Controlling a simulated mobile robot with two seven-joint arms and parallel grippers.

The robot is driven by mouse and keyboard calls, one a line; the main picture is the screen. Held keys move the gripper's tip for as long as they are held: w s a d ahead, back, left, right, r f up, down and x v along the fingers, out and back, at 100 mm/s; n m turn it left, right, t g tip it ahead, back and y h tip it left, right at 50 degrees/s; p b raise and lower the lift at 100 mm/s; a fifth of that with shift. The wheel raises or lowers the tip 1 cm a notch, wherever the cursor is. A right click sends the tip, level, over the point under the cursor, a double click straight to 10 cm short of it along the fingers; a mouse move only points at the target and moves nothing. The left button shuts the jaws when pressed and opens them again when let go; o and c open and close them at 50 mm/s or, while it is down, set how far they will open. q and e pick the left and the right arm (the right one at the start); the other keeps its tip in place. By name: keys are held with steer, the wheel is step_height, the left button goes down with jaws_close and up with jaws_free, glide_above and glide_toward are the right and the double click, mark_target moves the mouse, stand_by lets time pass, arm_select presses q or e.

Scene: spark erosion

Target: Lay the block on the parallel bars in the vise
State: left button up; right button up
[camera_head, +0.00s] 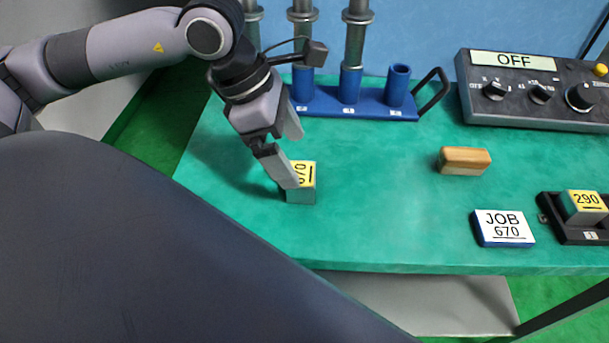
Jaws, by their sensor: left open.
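A grey-green block (301,196) with a yellow number label on top sits on the green bench top. Its label is partly hidden by my gripper, so I cannot read the full number. My left gripper (287,151) is open above and beside this block, with one finger in front of its left side; I cannot tell whether it touches. A second block (584,208), labelled 290, sits in a black holder (550,214) at the right edge. My right gripper is not in view.
A blue rack (375,106) with metal cylinders stands at the back. A control box (532,90) reading OFF is at the back right. A wooden piece (464,161) and a JOB 670 sign (502,228) lie to the right. The bench (385,205) is clear between.

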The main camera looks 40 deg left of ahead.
mark_target(300, 173)
arm_select(q)
steer(key=x, duration=0.6)
steer(key=shift+a+f, duration=0.2)
steer(key=shift+f, duration=0.3)
steer(key=shift+c, duration=0.3)
steer(key=c, duration=1.3)
step_height(300, 173, up, 20)
steer(key=shift+r+p, duration=0.1)
steer(key=shift+p, duration=0.75)
